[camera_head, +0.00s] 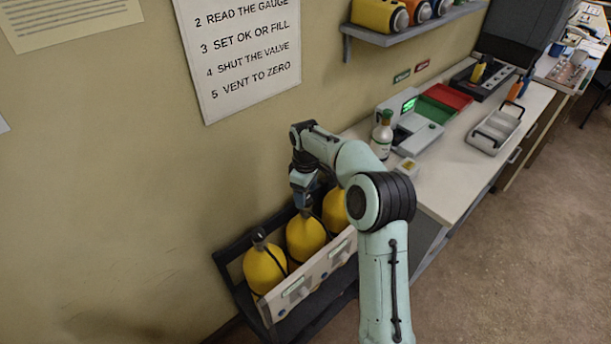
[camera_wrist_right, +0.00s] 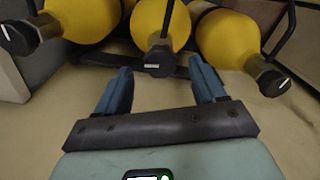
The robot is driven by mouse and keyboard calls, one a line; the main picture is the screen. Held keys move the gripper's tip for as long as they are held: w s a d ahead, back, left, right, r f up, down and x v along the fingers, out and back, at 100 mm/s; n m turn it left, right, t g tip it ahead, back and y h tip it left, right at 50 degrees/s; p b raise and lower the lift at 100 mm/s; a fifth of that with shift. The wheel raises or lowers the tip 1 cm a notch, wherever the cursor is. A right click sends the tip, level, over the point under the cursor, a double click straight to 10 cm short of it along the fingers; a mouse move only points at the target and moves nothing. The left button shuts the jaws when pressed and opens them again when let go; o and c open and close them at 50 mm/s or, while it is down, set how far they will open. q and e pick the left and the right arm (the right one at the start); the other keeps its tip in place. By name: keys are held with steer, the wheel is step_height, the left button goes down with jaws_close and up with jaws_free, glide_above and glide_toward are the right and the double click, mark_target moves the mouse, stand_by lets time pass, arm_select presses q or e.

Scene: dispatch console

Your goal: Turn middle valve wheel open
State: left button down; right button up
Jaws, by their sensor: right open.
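Several yellow cylinders stand in a dark rack (camera_head: 232,262) against the wall. The middle cylinder (camera_head: 306,240) is partly below my right gripper (camera_head: 303,192). In the right wrist view the middle valve wheel (camera_wrist_right: 158,63) is a dark knob with a pale line across it, on top of the middle cylinder (camera_wrist_right: 160,22). My right gripper, also in the wrist view (camera_wrist_right: 160,78), is open. Its two blue fingers frame the wheel on either side with gaps; whether they reach its depth I cannot tell. In the head view the gripper hides this wheel. My left gripper is not in view.
The left cylinder (camera_head: 264,269) and right cylinder (camera_head: 335,210) flank the middle one closely. A pale front panel (camera_head: 300,285) runs along the rack. The bench (camera_head: 450,180) to the right holds a white bottle (camera_head: 382,135), a device and trays. A wall shelf (camera_head: 415,28) is above.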

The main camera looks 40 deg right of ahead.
step_height(320, 180, up, 12)
steer(key=shift+f, duration=0.15)
steer(key=shift+f, duration=0.1)
stand_by(0.6)
